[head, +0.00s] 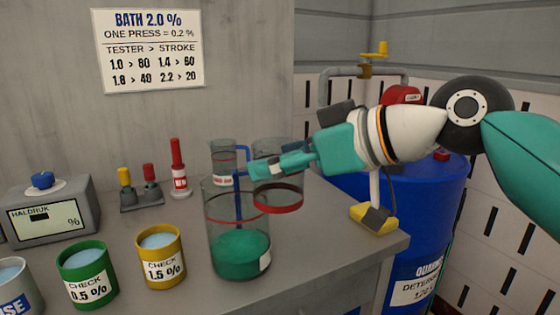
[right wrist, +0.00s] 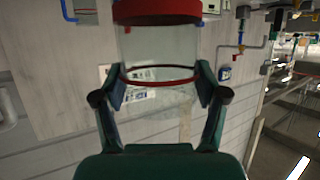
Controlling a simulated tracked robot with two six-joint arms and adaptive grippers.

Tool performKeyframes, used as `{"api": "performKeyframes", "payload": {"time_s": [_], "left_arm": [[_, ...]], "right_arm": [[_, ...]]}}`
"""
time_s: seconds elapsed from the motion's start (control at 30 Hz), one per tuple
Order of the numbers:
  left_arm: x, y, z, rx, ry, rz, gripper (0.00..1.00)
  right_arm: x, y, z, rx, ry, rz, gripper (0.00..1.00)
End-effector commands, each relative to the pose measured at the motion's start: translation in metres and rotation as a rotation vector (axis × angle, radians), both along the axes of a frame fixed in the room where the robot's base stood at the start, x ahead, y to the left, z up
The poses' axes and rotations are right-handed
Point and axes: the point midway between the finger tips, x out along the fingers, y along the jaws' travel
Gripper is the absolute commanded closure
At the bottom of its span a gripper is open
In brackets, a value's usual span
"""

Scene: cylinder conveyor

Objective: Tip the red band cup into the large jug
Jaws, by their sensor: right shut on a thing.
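The red band cup (head: 279,200) is clear, with a thick red band low on its wall. My right gripper (head: 257,171) is shut on it, just right of a large clear jug (head: 222,262). In the head view the cup looks roughly upright and overlaps the jug's right rim. I cannot tell whether they touch. The jug stands on the bench, with green liquid low inside and a thin red line higher up. In the right wrist view clear glass with red rings (right wrist: 160,84) shows between the fingers. Any contents of the cup are unclear. My left gripper is out of view.
A clear vessel with a blue handle (head: 223,148) stands behind the jug. A yellow cup (head: 174,272), a green cup (head: 70,263) and a tester (head: 50,218) stand to the left. A blue drum (head: 440,210) stands beyond the bench's right edge.

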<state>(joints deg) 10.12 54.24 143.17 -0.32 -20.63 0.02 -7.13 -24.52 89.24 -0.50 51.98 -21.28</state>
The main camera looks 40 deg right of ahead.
Motion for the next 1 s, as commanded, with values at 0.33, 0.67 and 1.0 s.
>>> {"api": "performKeyframes", "payload": {"time_s": [0.33,0.67,1.0], "left_arm": [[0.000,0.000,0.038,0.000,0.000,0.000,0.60],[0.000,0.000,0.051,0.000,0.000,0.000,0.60],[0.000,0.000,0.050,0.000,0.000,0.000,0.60]], "right_arm": [[0.000,0.000,0.041,-0.001,0.000,0.001,0.95],[0.000,0.000,0.056,-0.001,0.001,0.000,0.95],[0.000,0.000,0.055,0.000,0.000,0.000,0.95]]}}
